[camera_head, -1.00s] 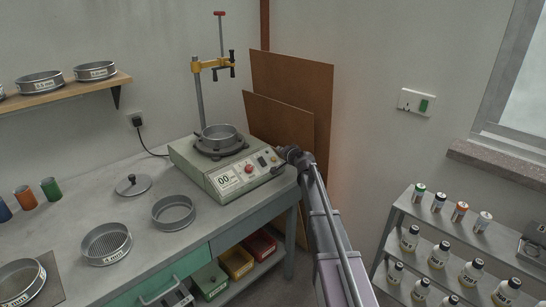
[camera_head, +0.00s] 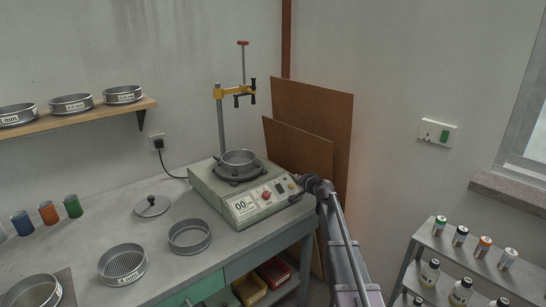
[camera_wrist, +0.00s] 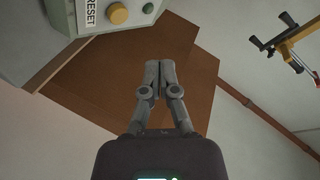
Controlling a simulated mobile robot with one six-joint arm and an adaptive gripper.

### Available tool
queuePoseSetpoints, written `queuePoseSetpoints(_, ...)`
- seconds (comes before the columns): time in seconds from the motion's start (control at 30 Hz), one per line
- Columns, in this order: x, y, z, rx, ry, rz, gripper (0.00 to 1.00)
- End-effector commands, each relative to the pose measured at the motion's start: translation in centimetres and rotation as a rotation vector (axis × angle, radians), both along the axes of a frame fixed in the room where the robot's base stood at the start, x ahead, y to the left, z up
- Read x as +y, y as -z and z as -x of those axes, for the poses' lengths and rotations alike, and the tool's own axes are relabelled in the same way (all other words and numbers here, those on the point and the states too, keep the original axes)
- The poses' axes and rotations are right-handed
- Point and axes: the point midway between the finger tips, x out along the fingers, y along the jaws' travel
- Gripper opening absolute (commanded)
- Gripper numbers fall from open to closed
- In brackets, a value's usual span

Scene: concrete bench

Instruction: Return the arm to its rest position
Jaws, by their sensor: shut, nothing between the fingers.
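My arm reaches up from the bottom right of the head view. Its gripper (camera_head: 299,181) is by the front right corner of the sieve shaker (camera_head: 227,198), near the control panel; I cannot tell in this view whether they touch. In the wrist view my gripper (camera_wrist: 158,68) has its two fingers together with nothing between them. Behind them are brown boards (camera_wrist: 110,75), and the shaker's panel (camera_wrist: 105,12) shows at the top left. The shaker carries a sieve (camera_head: 238,158) and reads "00".
The grey bench (camera_head: 180,245) holds loose sieves (camera_head: 190,237) and a lid (camera_head: 151,206). A clamp stand (camera_head: 221,125) rises behind the shaker. Brown boards (camera_head: 318,105) lean on the wall. A bottle rack (camera_head: 470,255) stands at right. Floor shows little.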

Motion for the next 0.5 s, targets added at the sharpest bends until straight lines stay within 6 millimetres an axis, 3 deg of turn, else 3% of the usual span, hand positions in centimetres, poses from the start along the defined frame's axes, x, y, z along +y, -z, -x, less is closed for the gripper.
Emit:
queuePoseSetpoints(0.17, 2.0, 0.3, 4.4, 0.074, -0.094, 0.089, 0.00)
queuePoseSetpoints(0.27, 3.3, 1.0, 8.1, 0.148, -0.173, 0.170, 0.00)
queuePoseSetpoints(0.5, 5.0, 3.1, 19.7, 0.402, -0.370, 0.404, 0.00)
